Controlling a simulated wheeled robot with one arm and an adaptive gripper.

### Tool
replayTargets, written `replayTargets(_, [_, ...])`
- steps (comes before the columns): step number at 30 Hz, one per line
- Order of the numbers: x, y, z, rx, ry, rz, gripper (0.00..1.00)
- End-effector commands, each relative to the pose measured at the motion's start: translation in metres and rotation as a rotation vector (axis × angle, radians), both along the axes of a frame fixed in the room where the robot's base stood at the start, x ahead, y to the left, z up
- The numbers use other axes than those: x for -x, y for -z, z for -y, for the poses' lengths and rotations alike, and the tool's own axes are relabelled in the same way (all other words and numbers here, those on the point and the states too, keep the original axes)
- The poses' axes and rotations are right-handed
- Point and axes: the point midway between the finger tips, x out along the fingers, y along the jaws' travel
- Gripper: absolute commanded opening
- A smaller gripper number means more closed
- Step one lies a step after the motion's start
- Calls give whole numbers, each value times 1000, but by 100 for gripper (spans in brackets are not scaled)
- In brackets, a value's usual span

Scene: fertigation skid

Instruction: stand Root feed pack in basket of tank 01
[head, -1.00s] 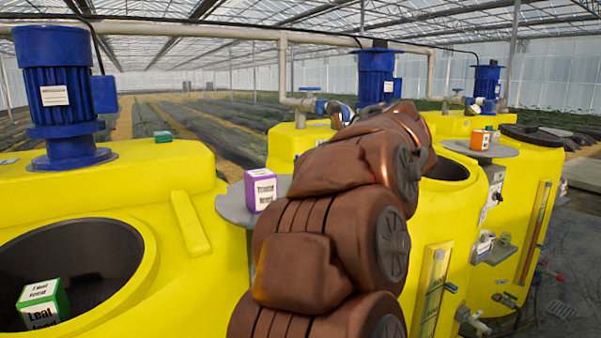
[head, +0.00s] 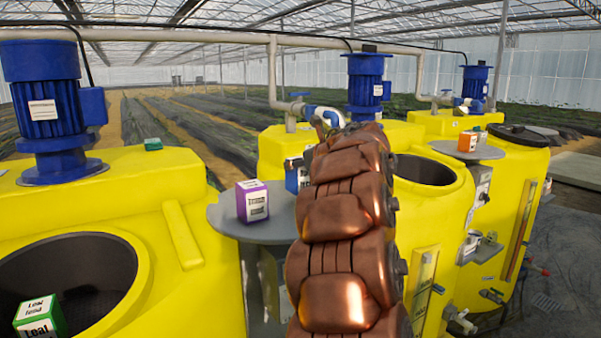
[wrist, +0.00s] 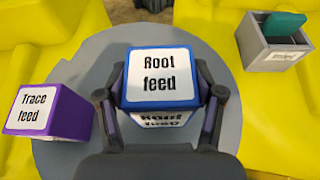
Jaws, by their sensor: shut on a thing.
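The Root feed pack (wrist: 160,78) is a blue box with white labels, in the middle of the wrist view. My gripper (wrist: 160,92) is shut on it, with one finger on each side. In the head view a blue part of the pack (head: 292,180) shows just left of my arm, which hides the rest and my gripper. I cannot tell whether the pack touches the round grey shelf (head: 228,223) below. A small grey open box (wrist: 269,54) with a green piece in it is at the upper right of the wrist view. Its label is unreadable.
The purple Trace feed pack (head: 252,203) stands on the same shelf, left of my gripper. A green Leaf feed pack (head: 40,318) is at the left tank's opening. An orange pack (head: 467,141) stands on a farther shelf. Yellow tanks with blue motors (head: 45,105) surround the shelf.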

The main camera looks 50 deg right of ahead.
Motion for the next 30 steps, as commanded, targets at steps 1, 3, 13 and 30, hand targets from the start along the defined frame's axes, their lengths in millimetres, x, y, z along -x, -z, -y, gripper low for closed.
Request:
replayTargets(1, [-1,-1,1,1,0,2,16])
replayTargets(3, [-2,-1,2,1,0,2,16])
replayTargets(13, [-6,14,5,-2,0,3,16])
replayTargets(30, [-5,35,6,1,2,2,16])
